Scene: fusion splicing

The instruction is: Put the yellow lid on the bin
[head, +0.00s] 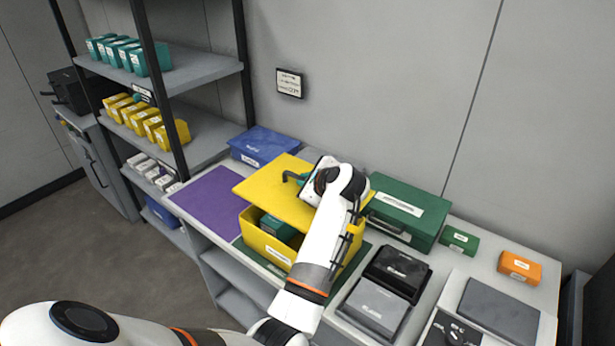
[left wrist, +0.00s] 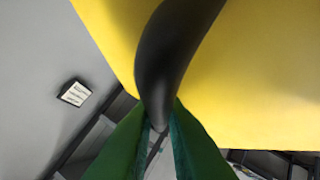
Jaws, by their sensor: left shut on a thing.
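The yellow lid (head: 272,190) is held above the yellow bin (head: 266,246), tilted and set toward its back left. The bin's front opening shows, with a green box (head: 278,228) inside. My left gripper (head: 297,177) is at the lid's right part, shut on its dark handle. In the left wrist view the lid (left wrist: 265,75) fills the upper right, and the dark curved handle (left wrist: 170,60) runs down between the green fingers (left wrist: 158,130). Whether the lid touches the bin's rim cannot be told. My right gripper is not in view.
A purple mat (head: 208,200) lies left of the bin, and a blue box (head: 264,146) stands behind. A green case (head: 408,212) stands right of the bin. Black and grey devices (head: 376,303) sit at the front right. A shelf rack (head: 200,72) with small bins rises at the left.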

